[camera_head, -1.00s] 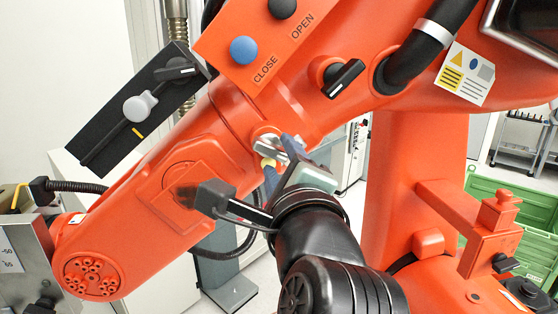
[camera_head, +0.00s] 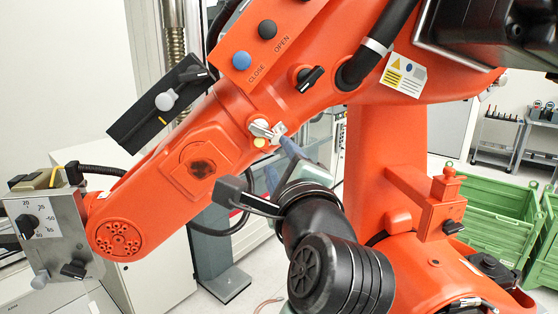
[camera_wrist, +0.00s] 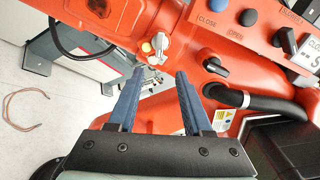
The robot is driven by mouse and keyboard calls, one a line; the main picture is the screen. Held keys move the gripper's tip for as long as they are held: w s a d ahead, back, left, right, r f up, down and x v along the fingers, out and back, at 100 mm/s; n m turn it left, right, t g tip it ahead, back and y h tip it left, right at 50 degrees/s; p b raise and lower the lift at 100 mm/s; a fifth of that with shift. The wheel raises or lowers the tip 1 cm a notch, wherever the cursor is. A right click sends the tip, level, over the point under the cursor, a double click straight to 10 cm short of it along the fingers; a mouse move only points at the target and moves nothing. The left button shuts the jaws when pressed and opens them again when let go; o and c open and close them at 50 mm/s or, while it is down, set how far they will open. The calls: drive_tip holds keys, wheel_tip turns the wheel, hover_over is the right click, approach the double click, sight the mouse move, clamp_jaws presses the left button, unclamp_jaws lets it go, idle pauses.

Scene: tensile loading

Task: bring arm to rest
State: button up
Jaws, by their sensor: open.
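My gripper (camera_wrist: 160,76) is open, its two blue fingers apart with nothing between them in the wrist view. In the head view my gripper (camera_head: 284,150) is beside the orange machine arm, right of and slightly below a metallic knob (camera_head: 264,130). The fingers look clear of the knob; the exact gap is hard to judge. The knob also shows in the wrist view (camera_wrist: 161,42), beyond the fingertips, with a yellow button (camera_wrist: 146,47) beside it. My black arm bends up from the bottom middle of the head view.
The large orange machine (camera_head: 390,160) fills much of the space around my arm. A dark lever panel (camera_head: 160,105) and a grey dial box (camera_head: 50,225) stand left. Green crates (camera_head: 500,215) are at right. A thin cable (camera_wrist: 10,105) lies on the floor.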

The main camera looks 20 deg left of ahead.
drive_tip(key=shift+w, duration=0.1)
drive_tip(key=s+d+r+n+t+h+b, duration=0.2)
drive_tip(key=s+d+r+n+t+h, duration=0.15)
drive_tip(key=d, duration=0.25)
drive_tip(key=s+d+r+n+t+h+b, duration=0.2)
drive_tip(key=d+r+n+t+b, duration=0.1)
drive_tip(key=d+n, duration=0.2)
drive_tip(key=s+d+r+n+t+h+b, duration=0.1)
drive_tip(key=s+d+r+n+t, duration=0.1)
drive_tip(key=s+n, duration=0.2)
drive_tip(key=s+d+r+n+t+h+b, duration=0.1)
drive_tip(key=s+r+n+t+h, duration=0.1)
drive_tip(key=s+n, duration=0.3)
drive_tip(key=shift+s+d+t+b, duration=0.35)
drive_tip(key=shift+s+t, duration=0.3)
drive_tip(key=shift+s, duration=0.5)
drive_tip(key=shift+d+r+h, duration=0.1)
drive_tip(key=shift+d+h, duration=0.05)
drive_tip(key=shift+h, duration=0.3)
